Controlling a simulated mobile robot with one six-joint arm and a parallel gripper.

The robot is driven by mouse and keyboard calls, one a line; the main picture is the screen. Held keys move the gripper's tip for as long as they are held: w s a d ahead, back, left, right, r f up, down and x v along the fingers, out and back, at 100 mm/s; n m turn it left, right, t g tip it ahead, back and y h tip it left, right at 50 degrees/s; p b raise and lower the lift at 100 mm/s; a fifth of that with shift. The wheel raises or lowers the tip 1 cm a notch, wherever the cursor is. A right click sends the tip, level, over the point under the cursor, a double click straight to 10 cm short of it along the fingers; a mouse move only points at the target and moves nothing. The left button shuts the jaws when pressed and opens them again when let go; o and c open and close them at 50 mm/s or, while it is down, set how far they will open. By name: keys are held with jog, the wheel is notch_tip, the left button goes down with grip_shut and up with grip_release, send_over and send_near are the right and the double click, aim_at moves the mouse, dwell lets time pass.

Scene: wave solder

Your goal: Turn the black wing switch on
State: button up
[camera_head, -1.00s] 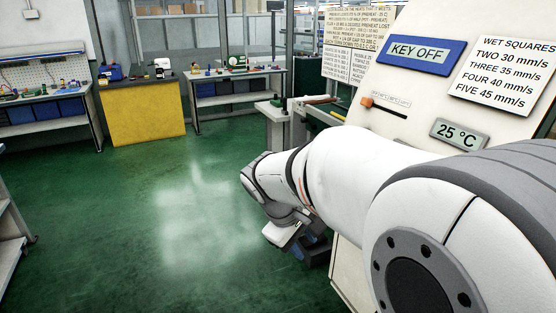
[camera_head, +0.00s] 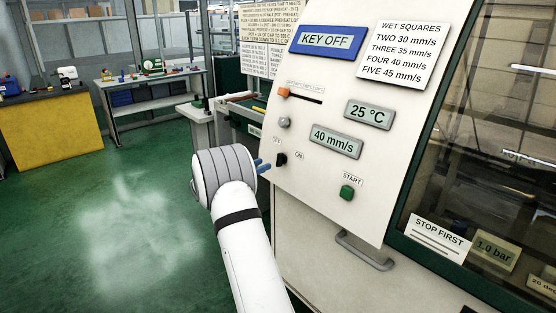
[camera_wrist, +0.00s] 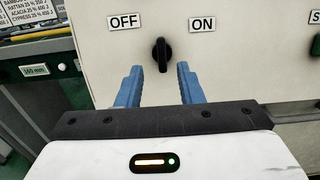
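The black wing switch (camera_wrist: 162,54) is on the pale panel in the wrist view, its wing roughly upright between the OFF label (camera_wrist: 125,22) at upper left and the ON label (camera_wrist: 202,24) at upper right. My gripper (camera_wrist: 160,72) is open, with one blue finger on each side below the switch. The fingertips reach about the height of the switch's lower end, and I see no contact. In the head view the switch (camera_head: 281,159) shows just right of my blue fingers (camera_head: 262,165); my arm reaches up from below.
A handle (camera_head: 364,251) juts out below. Green floor is clear at left.

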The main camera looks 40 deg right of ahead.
aim_at(280, 160)
jog(key=d, duration=0.7)
jog(key=shift+w+p, duration=0.2)
jog(key=shift+p, duration=0.15)
jog(key=shift+c, duration=0.3)
jog(key=shift+r, duration=0.1)
grip_shut()
